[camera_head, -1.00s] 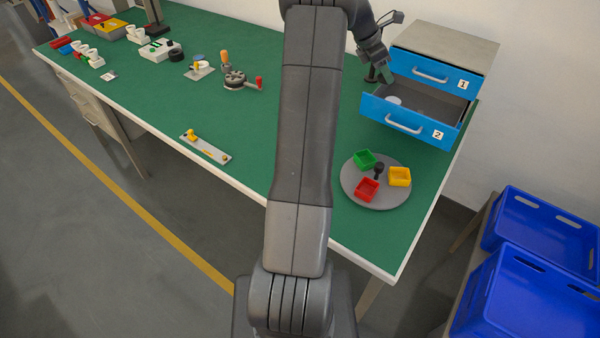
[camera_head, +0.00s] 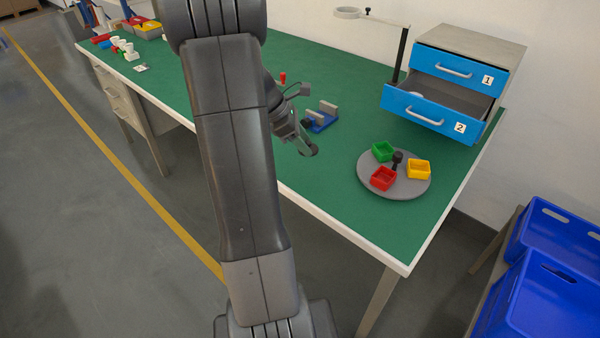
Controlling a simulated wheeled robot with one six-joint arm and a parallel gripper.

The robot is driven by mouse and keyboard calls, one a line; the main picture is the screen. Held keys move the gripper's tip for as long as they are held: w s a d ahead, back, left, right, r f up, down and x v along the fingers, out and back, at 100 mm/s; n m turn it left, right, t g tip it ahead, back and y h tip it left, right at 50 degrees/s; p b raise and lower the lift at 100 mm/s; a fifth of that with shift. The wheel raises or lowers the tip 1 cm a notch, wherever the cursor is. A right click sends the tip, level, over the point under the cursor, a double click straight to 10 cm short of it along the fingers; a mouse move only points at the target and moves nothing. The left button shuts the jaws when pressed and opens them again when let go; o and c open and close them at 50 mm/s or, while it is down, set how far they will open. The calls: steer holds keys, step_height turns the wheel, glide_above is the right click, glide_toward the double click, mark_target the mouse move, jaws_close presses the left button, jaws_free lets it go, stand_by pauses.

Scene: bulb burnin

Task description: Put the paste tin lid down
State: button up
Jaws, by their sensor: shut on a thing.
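My gripper (camera_head: 303,143) is over the green bench top, left of the round turntable, and pointing down. It is shut on a small dark round piece at its fingertips, which I take to be the paste tin lid (camera_head: 309,151). The lid is small in view, and part of it is hidden by the fingers. I cannot tell whether it touches the bench top (camera_head: 335,170) or hangs just above it.
A grey turntable (camera_head: 413,188) with green, red and yellow bins stands to the right. Behind it, drawer 2 (camera_head: 424,117) of the blue cabinet is open. A blue fixture with grey jaws (camera_head: 322,118) sits just behind my gripper. Bare green surface lies between gripper and turntable.

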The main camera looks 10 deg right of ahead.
mark_target(310, 171)
step_height(310, 171, down, 8)
steer(key=shift+r+b, duration=0.1)
steer(key=shift+b, duration=0.25)
steer(key=o, duration=1)
steer(key=shift+c, duration=0.2)
steer(key=shift+w, duration=0.1)
steer(key=p+v, duration=0.1)
steer(key=v, duration=1.1)
